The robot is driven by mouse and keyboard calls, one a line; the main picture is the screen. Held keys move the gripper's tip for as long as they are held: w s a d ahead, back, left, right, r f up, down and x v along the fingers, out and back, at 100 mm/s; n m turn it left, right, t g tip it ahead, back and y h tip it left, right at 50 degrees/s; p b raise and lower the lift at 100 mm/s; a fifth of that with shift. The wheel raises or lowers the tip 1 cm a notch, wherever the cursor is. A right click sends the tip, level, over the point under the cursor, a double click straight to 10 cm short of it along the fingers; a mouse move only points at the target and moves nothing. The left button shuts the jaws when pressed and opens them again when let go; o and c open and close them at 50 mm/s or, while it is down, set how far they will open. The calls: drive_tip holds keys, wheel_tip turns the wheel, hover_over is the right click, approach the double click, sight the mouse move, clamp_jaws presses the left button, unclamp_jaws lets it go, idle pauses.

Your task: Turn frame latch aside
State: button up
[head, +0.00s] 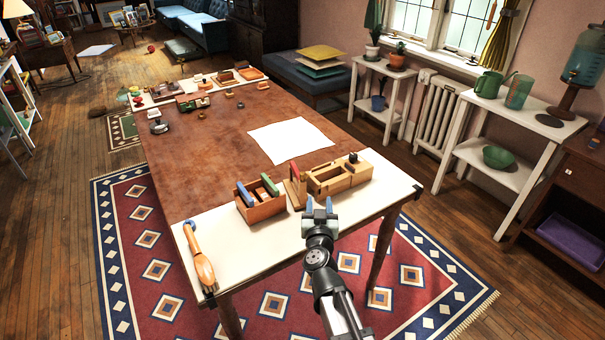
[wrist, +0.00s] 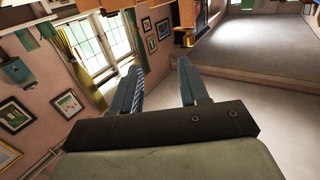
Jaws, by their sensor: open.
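A light wooden frame-like piece (head: 338,178) with recesses and a small dark part (head: 352,157) on top sits near the table's front right. A smaller wooden block with a red upright piece (head: 295,172) stands at its left end. I cannot tell which part is the latch. My gripper (head: 319,206) is open and empty, just in front of this piece and apart from it as far as I can tell. In the wrist view my two fingers (wrist: 160,80) stand apart with nothing between them. Wooden parts (wrist: 186,14) show at the top edge there, cut off.
A wooden box (head: 261,207) with blue and green pieces stands left of the frame. An orange-handled brush (head: 200,262) lies at the front left. White paper (head: 290,140) lies behind. The brown tabletop (head: 200,150) is mostly clear; small items line its far end.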

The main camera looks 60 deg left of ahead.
approach(302, 173)
drive_tip(key=shift+t, duration=0.3)
drive_tip(key=x, duration=1)
drive_tip(key=shift+a+f, duration=0.1)
drive_tip(key=shift+f, duration=0.05)
clamp_jaws()
